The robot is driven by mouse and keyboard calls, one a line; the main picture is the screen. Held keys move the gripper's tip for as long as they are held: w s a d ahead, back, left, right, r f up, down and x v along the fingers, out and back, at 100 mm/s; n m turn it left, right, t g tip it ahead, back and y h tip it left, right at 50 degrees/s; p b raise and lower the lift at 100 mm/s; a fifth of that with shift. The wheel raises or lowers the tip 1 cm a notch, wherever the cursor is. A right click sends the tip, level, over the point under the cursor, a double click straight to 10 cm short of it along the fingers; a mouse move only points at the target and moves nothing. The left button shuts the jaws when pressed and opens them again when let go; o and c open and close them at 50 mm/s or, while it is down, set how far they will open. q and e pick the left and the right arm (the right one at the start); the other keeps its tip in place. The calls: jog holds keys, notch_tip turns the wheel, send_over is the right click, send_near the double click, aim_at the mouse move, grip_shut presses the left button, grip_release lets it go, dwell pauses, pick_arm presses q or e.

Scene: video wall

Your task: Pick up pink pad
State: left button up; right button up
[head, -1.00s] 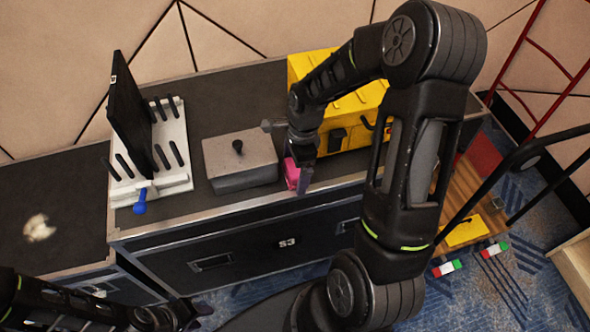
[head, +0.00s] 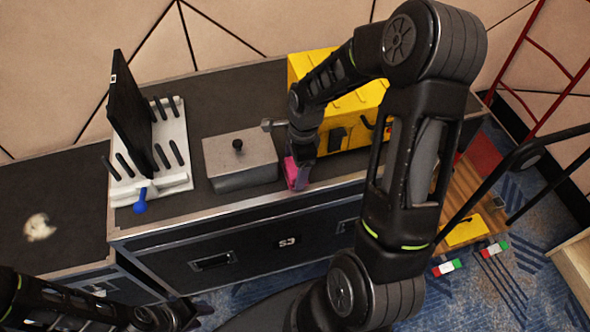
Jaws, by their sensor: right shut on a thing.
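The pink pad (head: 291,173) is at the front edge of the black case top, just right of the grey metal block. My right gripper (head: 298,178) reaches down from above and is shut on the pad. Its fingers hide part of the pad, and I cannot tell whether the pad still touches the case top. My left gripper (head: 172,318) is low at the bottom left, in front of the case; its fingers are too dark and small to read.
A grey block with a black knob (head: 240,160) stands left of the pad. A yellow toolbox (head: 350,100) is behind. A white rack (head: 177,165) holds a black panel (head: 128,110); a blue-handled tool (head: 140,205) lies at its front. A red hand truck (head: 530,105) stands right.

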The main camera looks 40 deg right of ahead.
jog(key=c, duration=0.6)
jog(key=shift+r, duration=0.1)
notch_tip(320, 180, up, 18)
jog(key=shift+f, duration=0.1)
dwell(0.3)
dwell(0.5)
